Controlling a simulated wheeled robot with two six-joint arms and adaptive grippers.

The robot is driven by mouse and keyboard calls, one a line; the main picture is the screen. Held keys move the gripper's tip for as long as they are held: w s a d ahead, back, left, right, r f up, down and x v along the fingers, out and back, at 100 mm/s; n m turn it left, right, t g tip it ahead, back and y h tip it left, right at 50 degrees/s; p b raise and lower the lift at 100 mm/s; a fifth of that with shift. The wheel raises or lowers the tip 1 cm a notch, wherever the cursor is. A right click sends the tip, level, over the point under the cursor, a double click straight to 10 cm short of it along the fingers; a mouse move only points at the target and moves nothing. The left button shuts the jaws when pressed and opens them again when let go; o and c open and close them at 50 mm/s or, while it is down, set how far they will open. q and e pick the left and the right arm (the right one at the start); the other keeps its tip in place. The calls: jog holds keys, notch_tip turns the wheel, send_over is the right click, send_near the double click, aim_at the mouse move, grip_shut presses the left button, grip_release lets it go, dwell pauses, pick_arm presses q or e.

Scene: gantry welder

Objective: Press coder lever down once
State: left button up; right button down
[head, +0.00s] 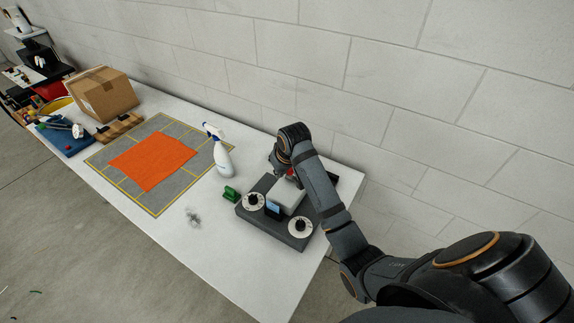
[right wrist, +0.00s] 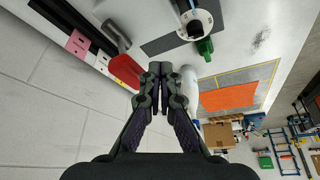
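The coder (head: 268,222) is a dark grey machine at the right end of the white table, with two white dials and a pale block on top. Its lever shows as a small red tip (head: 291,172) in the head view, partly hidden by my right arm. In the right wrist view the lever's red handle (right wrist: 125,70) sits on a metal shaft, just left of my fingertips. My right gripper (right wrist: 160,70) is shut, with its fingertips together and nothing between them. It is close beside the handle; I cannot tell whether they touch. My left gripper is not in view.
A white spray bottle (head: 223,162) and a green block (head: 231,194) stand left of the coder. An orange cloth (head: 153,159) lies on a grey mat (head: 186,147). A cardboard box (head: 105,95) stands at the far left. A block wall (head: 400,90) runs behind the table.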

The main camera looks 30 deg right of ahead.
notch_tip(320, 180, up, 8)
jog(key=shift+a+f, duration=0.2)
jog(key=shift+f, duration=0.05)
jog(key=shift+s+f, duration=0.1)
dwell(0.9)
